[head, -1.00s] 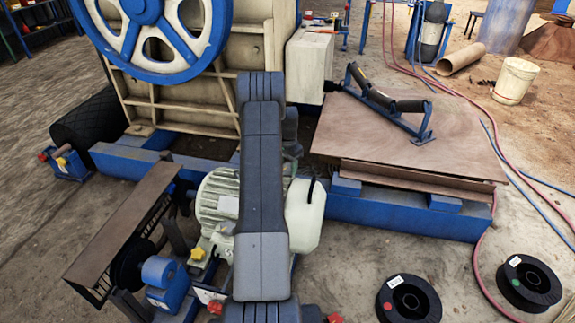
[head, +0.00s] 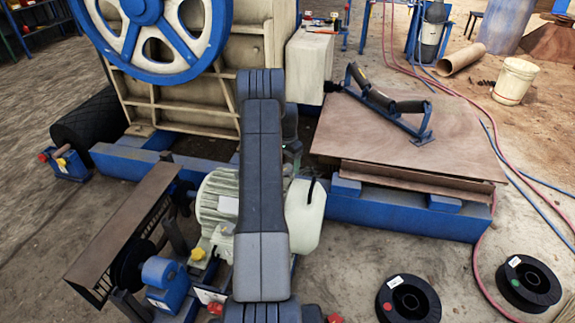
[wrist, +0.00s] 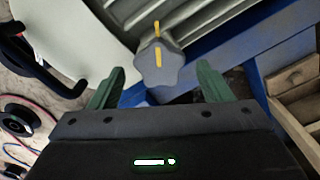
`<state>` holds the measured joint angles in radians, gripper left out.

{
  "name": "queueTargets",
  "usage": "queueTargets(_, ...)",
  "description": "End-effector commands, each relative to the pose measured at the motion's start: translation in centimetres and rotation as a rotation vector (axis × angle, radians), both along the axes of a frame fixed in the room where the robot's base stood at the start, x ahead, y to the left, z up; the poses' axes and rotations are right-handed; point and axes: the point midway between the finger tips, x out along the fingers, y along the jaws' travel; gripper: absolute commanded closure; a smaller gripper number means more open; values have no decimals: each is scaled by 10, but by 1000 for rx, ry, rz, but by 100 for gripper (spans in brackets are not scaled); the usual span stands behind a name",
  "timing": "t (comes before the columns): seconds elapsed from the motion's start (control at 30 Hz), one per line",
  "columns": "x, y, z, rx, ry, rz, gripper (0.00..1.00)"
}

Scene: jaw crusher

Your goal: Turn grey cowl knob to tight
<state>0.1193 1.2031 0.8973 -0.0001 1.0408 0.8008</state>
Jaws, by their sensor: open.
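The grey cowl knob (wrist: 158,68) is a lobed grey knob with a yellow pointer line, which runs nearly upright in the wrist view. It lies between and just beyond the tips of my gripper's two green fingers (wrist: 161,68). The fingers are apart, one on each side of the knob, with a visible gap to it on both sides. The ribbed grey motor cowl (wrist: 180,12) shows behind the knob.
Black spools (head: 408,299) lie on the floor at right.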

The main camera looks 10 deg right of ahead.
Motion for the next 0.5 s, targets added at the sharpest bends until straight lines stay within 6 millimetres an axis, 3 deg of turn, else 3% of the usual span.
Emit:
queueTargets(0.3,1,0,76,0,-3,0,28)
queueTargets(0.5,1,0,109,0,-3,0,28)
